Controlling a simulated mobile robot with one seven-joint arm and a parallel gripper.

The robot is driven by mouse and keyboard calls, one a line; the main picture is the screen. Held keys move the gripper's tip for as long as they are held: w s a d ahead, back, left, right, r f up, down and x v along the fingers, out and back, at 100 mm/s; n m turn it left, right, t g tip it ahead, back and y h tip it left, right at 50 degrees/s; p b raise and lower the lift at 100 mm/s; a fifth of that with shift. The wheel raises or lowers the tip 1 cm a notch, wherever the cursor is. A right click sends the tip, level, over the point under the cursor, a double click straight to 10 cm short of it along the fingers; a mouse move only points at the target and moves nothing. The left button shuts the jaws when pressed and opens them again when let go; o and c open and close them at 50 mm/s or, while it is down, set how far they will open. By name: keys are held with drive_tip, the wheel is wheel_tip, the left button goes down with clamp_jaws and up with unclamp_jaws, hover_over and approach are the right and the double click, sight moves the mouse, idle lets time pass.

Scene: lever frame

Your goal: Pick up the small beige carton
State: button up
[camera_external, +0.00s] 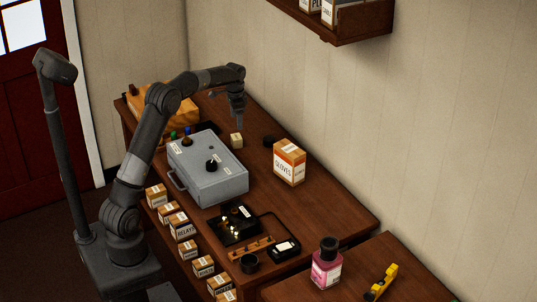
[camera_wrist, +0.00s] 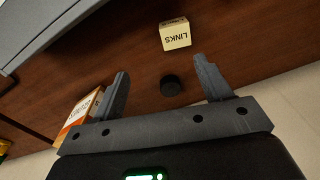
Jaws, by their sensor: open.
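The small beige carton (camera_external: 236,140) stands on the brown workbench just behind the grey metal box. In the wrist view the carton (camera_wrist: 176,38) shows a pale face printed LINKS, near the top centre. My gripper (camera_external: 238,121) points down just above the carton in the outside view. The carton lies beyond the fingertips, apart from both.
A grey metal box (camera_external: 225,188) with knobs stands close beside the carton. A low black round object (camera_external: 269,141) and an orange-and-white GLOVES carton (camera_external: 289,165) stand to the right. A wooden box (camera_external: 182,116) is at the far left. Several labelled cartons line the front.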

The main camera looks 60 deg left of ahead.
sight(236, 137)
drive_tip(key=a+f, duration=0.2)
drive_tip(key=f, duration=0.1)
drive_tip(key=shift+w, duration=0.35)
wheel_tip(236, 137, down, 4)
drive_tip(key=shift+a+r, duration=0.1)
drive_tip(key=shift+w+a+f, duration=0.1)
drive_tip(key=shift+a+f, duration=0.05)
drive_tip(key=shift+f, duration=1.45)
drive_tip(key=shift+w+a+f, duration=0.1)
drive_tip(key=shift+a+f, duration=0.05)
drive_tip(key=shift+f, duration=1.45)
drive_tip(key=c, duration=1.1)
